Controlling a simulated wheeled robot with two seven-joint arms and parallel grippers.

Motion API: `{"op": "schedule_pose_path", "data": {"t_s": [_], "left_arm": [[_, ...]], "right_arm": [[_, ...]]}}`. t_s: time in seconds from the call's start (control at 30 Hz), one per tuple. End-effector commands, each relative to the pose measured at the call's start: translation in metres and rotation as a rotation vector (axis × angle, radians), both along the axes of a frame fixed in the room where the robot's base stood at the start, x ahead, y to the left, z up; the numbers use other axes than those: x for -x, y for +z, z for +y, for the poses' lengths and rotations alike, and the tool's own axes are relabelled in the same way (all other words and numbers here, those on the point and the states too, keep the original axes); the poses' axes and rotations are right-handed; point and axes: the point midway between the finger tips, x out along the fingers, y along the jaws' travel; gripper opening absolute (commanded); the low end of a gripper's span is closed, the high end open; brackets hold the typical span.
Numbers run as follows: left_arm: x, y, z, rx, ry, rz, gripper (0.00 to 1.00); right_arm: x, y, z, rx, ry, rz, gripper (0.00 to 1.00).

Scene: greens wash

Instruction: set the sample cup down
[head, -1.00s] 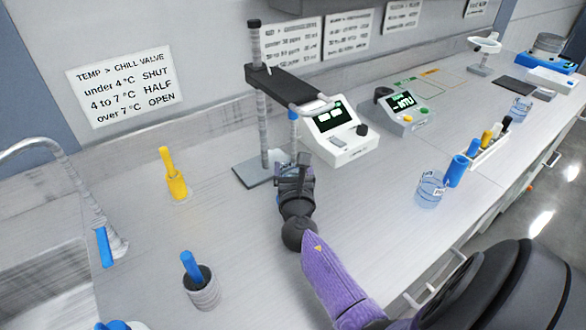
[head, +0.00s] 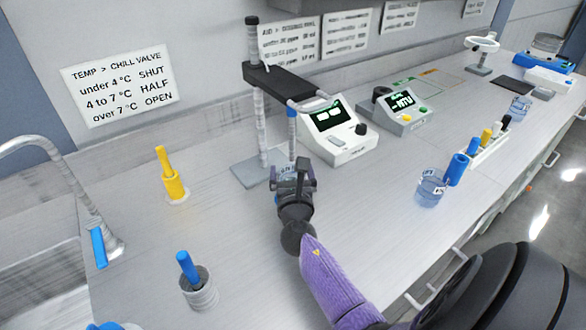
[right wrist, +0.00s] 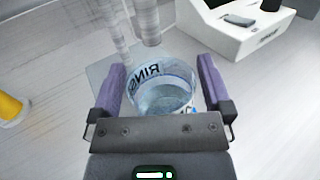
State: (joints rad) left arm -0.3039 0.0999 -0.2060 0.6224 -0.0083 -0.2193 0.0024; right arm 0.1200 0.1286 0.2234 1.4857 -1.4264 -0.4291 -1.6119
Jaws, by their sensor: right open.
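A clear cup (right wrist: 165,98) with dark lettering that seems to read "RINS" stands between the fingers of my right gripper (right wrist: 160,70) in the right wrist view. The fingers are open, one on each side, with a gap seen at the right finger. The cup seems to rest on or at the front of the grey plate of the probe stand (head: 252,172). In the head view my right gripper (head: 296,178) is in front of the stand and hides most of the cup. My left gripper is not in view.
A white meter (head: 340,135) stands just right of the stand, and a second meter (head: 398,108) beyond it. Another clear cup (head: 431,190) is at the right near a rack. A yellow-handled tool (head: 172,182) and a grey holder (head: 199,290) stand left, near the sink.

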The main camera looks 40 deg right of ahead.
Motion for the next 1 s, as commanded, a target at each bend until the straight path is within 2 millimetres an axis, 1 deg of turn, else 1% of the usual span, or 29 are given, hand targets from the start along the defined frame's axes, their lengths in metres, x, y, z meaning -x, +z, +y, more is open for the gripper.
{"op": "schedule_pose_path", "data": {"t_s": [0.13, 0.27, 0.4, 0.5, 0.67, 1.0], "left_arm": [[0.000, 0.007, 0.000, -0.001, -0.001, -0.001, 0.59], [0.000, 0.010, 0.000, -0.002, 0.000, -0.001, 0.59], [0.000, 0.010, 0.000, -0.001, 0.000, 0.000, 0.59], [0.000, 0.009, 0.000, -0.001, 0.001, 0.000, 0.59], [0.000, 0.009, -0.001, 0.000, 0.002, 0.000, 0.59], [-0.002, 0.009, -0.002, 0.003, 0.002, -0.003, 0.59]], "right_arm": [[0.021, 0.001, 0.017, -0.001, 0.002, 0.002, 1.00], [0.047, 0.000, 0.036, -0.002, 0.001, 0.003, 1.00], [0.073, 0.000, 0.057, -0.003, 0.001, 0.003, 1.00], [0.086, -0.001, 0.067, -0.001, 0.001, 0.003, 1.00], [0.094, 0.000, 0.073, -0.001, -0.001, 0.001, 1.00], [0.094, 0.000, 0.073, -0.001, 0.000, 0.001, 1.00]]}}
